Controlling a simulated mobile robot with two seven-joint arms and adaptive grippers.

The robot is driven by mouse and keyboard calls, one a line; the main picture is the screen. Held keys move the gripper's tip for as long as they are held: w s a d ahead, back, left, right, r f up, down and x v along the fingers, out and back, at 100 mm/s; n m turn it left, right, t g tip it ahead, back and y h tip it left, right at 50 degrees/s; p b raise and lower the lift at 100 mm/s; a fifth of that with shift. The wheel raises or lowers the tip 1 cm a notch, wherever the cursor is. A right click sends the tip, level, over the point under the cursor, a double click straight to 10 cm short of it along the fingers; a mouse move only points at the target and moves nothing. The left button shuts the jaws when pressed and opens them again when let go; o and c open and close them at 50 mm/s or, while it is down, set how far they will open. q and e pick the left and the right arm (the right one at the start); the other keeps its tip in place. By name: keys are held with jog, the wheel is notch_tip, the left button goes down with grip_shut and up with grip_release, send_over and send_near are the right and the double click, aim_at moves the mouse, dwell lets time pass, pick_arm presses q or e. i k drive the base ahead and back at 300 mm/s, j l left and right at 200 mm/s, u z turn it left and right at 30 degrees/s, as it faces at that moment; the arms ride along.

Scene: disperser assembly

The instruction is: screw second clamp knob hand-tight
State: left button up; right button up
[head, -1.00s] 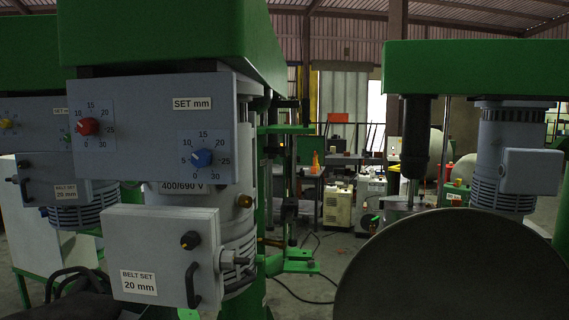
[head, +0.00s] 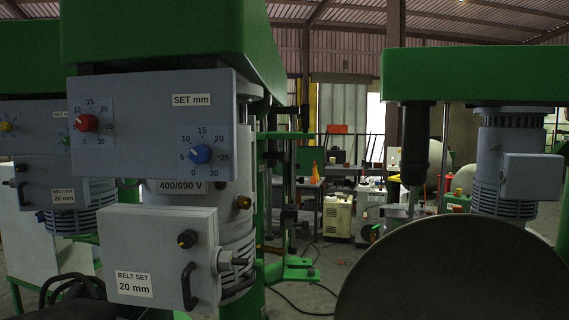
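The near machine has a grey panel (head: 150,125) with a red knob (head: 86,123) and a blue knob (head: 201,153), marked SET mm. Below it is a grey box (head: 155,225) labelled BELT SET 20 mm, with a black knob (head: 187,239) and a black handle. A metal bolt-like fitting (head: 231,260) sticks out at the box's right side. A small brown knob (head: 244,202) sits on the motor housing above it. I cannot tell which of these is the second clamp knob.
A large dark disc (head: 450,275) fills the lower right. A green beam (head: 470,75) with a second grey motor (head: 503,170) stands behind it. A similar machine is at far left. Floor (head: 325,265) with a cable shows between the machines.

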aim_at(283, 156)
jog(key=i+l+z, duration=0.1)
jog(key=i+l, duration=0.35)
jog(key=i+l+z, duration=0.1)
jog(key=i+l, duration=0.3)
jog(key=i, duration=0.25)
